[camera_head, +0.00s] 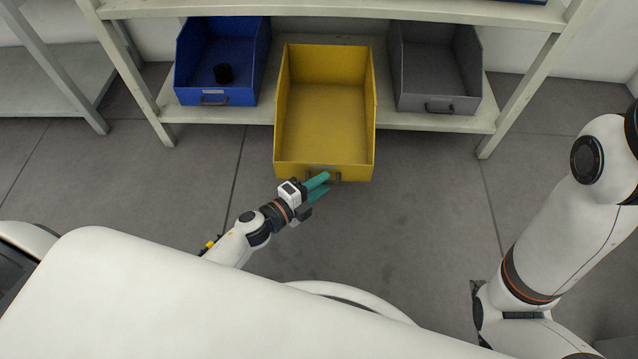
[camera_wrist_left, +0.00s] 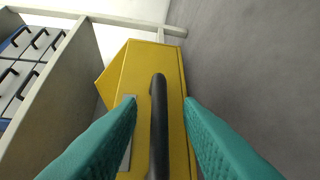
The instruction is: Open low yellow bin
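The low yellow bin (camera_head: 325,118) is on the bottom shelf between two other bins, its front standing well out past the shelf edge. It is empty inside. Its dark handle (camera_wrist_left: 158,125) is on the front face, beside a grey label plate (camera_wrist_left: 128,150) in the left wrist view. My left gripper (camera_head: 325,184) is at the bin's front, at the handle. In the left wrist view its teal fingers (camera_wrist_left: 158,104) are apart, one on each side of the handle, with gaps visible. My right arm is at the right of the head view; its gripper is out of view.
The floor (camera_head: 400,230) in front is clear.

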